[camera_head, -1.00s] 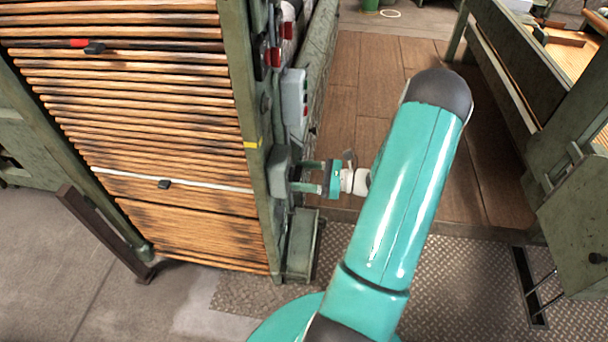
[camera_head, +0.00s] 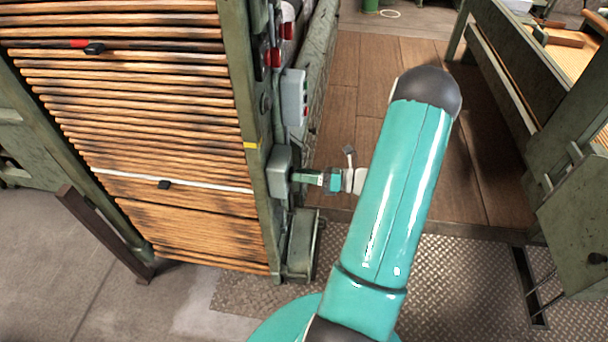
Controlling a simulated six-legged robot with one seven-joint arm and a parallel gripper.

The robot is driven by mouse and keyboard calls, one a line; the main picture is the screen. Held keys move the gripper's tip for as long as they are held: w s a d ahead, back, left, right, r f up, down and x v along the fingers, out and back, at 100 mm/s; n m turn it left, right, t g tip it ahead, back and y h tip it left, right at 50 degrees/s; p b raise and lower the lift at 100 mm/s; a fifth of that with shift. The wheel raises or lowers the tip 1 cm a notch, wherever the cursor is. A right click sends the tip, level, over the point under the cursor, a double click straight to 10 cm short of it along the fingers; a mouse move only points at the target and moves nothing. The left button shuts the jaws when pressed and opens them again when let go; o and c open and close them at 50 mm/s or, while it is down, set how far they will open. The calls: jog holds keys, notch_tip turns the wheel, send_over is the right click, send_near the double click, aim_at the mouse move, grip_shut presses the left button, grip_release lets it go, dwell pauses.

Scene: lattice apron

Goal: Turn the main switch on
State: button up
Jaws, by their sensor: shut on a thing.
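The main switch (camera_head: 279,170) looks like a grey box on the side of the green machine post, at the middle of the view. My gripper (camera_head: 298,177) reaches it from the right, with its green fingers pointing left at the box's face. The fingers overlap in this view and look like one bar. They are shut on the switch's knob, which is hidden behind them. The angle of the knob cannot be seen.
A control box with red and green buttons (camera_head: 294,97) sits above on the same post. A slatted wooden stack (camera_head: 150,130) fills the left. A green bench frame (camera_head: 515,80) stands right. Wooden flooring (camera_head: 370,75) lies open behind my arm.

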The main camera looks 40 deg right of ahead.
jog(key=m, duration=1)
jog(key=shift+f, duration=0.15)
jog(key=shift+m, duration=0.3)
jog(key=o, duration=1)
jog(key=v, duration=1.3)
jog(key=shift+s+d, duration=0.25)
